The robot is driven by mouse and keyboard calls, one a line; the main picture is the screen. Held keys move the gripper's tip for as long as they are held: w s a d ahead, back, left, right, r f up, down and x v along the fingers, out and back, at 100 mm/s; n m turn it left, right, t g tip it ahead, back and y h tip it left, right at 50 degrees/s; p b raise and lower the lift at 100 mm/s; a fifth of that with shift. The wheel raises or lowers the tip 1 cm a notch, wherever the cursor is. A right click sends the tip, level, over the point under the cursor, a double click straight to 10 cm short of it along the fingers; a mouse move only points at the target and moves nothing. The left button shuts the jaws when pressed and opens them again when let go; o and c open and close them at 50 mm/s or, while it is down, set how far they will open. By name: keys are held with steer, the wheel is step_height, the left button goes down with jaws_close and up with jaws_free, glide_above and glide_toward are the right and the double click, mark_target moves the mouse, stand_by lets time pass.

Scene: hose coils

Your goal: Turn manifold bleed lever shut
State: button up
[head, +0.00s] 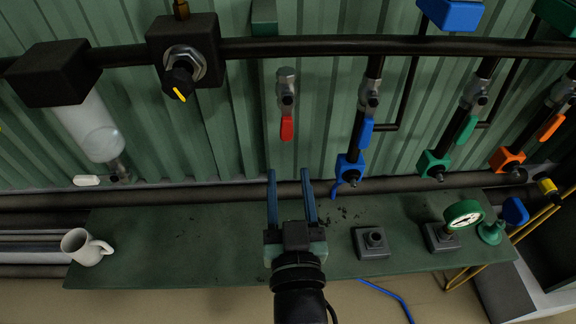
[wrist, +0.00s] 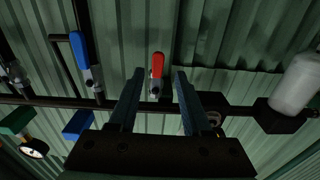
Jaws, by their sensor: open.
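A red lever (head: 287,127) hangs straight down from a small grey valve (head: 286,88) under the black manifold pipe (head: 330,46). I take it for the bleed lever; no label can be read. My gripper (head: 290,176) is open and empty, below the lever in the head view, its two blue fingers pointing up towards the wall. In the wrist view, which is turned over, the red lever (wrist: 157,66) shows between the fingertips of my gripper (wrist: 159,75). The head view shows a gap between fingertips and lever; the wrist view does not show the depth.
Blue (head: 366,134), green (head: 467,130) and orange (head: 551,127) levers hang to the right. A black block with a yellow-marked knob (head: 180,82) and a clear bowl (head: 90,127) are left. The green shelf (head: 180,250) below carries a white mug (head: 84,247) and a gauge (head: 463,215).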

mark_target(287, 119)
steer(key=w, duration=0.8)
steer(key=shift+f, duration=0.25)
stand_by(0.4)
steer(key=shift+w+d, duration=0.1)
steer(key=shift+w, duration=0.15)
jaws_close()
